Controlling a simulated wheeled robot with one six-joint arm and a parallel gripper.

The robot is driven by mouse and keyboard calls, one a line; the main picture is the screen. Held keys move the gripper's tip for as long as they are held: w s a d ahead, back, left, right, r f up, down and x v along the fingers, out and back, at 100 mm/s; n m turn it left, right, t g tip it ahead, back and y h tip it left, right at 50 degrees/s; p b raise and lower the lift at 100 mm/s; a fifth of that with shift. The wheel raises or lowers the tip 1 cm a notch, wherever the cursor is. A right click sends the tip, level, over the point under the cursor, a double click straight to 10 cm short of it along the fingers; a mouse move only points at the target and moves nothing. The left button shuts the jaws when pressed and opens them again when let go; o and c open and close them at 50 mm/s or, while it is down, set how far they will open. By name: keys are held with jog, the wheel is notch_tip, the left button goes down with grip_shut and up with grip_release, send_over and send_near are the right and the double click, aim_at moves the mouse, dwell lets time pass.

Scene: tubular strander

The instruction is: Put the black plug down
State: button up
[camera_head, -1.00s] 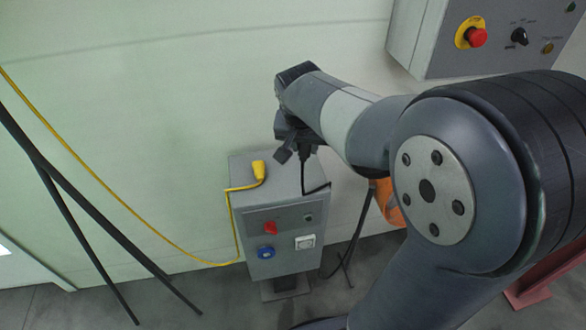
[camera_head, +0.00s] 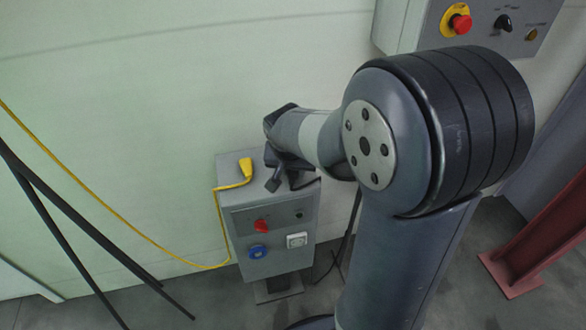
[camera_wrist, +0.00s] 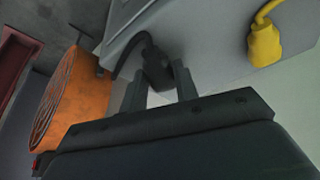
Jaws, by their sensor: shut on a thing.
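My gripper (camera_head: 284,180) is low at the top right of the grey socket box (camera_head: 240,197) in the head view. In the wrist view, the two fingers of my gripper (camera_wrist: 160,84) are shut on the black plug (camera_wrist: 156,68). The plug's black cord (camera_wrist: 128,60) curves away to the left, over the edge of the box. The plug is at the box's top face (camera_wrist: 195,30); I cannot tell whether it touches it. In the head view the plug is hidden by my gripper.
A yellow plug (camera_head: 246,167) with a yellow cable lies on the box top, left of my gripper. The box front has a red switch (camera_head: 262,226), a blue socket (camera_head: 257,252) and a white socket (camera_head: 297,240). An orange grilled object (camera_wrist: 72,95) stands beside the box.

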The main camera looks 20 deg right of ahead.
jog(key=shift+f+b, duration=0.45)
jog(key=o, duration=1.1)
jog(key=shift+r, duration=0.15)
jog(key=shift+r+p, duration=0.25)
jog(key=shift+p, duration=0.15)
jog(key=p+v, duration=0.2)
jog(key=v, duration=1)
jog(key=shift+f, duration=0.1)
